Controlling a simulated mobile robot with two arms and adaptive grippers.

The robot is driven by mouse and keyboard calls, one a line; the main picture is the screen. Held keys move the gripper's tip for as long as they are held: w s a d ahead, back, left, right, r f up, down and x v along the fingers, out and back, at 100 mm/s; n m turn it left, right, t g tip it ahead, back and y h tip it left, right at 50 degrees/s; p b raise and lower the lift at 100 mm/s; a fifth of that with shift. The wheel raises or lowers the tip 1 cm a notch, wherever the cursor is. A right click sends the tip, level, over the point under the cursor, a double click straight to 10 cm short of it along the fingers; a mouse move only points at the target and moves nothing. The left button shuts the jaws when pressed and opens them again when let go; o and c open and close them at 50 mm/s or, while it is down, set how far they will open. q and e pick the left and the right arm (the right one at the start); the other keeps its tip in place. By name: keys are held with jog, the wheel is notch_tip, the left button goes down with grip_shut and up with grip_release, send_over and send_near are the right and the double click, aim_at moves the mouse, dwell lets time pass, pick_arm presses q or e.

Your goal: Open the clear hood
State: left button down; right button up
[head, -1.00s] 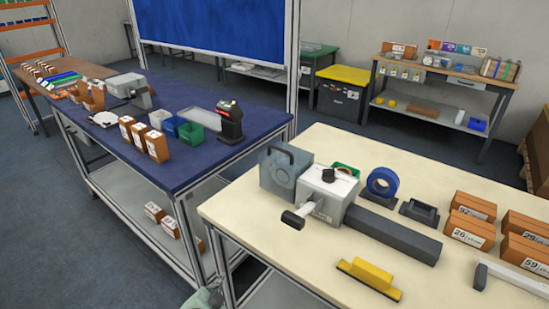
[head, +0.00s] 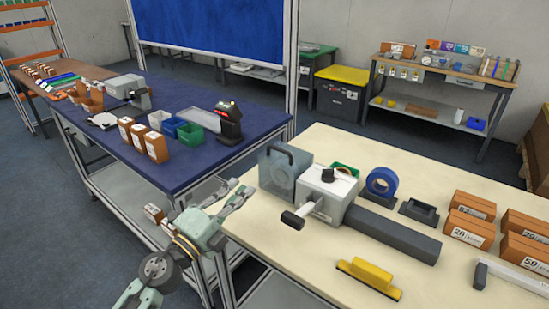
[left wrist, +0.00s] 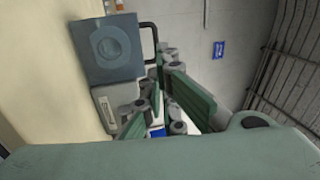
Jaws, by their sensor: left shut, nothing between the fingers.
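The clear hood (head: 281,180) is a see-through blue-grey box on the left part of the cream table, beside a grey-white machine body (head: 325,193). A dark handle (head: 279,148) is on its upper edge. In the left wrist view the hood (left wrist: 95,65) is at upper left, with its handle (left wrist: 154,38) on its right side. A round shape shows through it. My left gripper (head: 243,190) is shut and empty, left of the hood near the table's left edge, apart from the handle. Its fingers also show in the left wrist view (left wrist: 165,72). My right gripper is not in view.
A black-ended lever (head: 293,219) sticks out from the machine's front. A dark grey bar (head: 395,234), blue tape roll (head: 382,181) and yellow block (head: 368,276) lie to the right. Brown boxes (head: 468,232) stand further right. A blue-topped table (head: 185,180) is at left.

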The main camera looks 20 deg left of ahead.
aim_at(282, 150)
pick_arm(q)
jog(key=shift+m, duration=0.3)
jog(key=p+x, duration=0.1)
jog(key=x, duration=0.6)
jog(key=p+x, duration=0.1)
jog(key=x, duration=0.6)
jog(key=shift+d+f, duration=0.1)
jog(key=shift+d, duration=0.15)
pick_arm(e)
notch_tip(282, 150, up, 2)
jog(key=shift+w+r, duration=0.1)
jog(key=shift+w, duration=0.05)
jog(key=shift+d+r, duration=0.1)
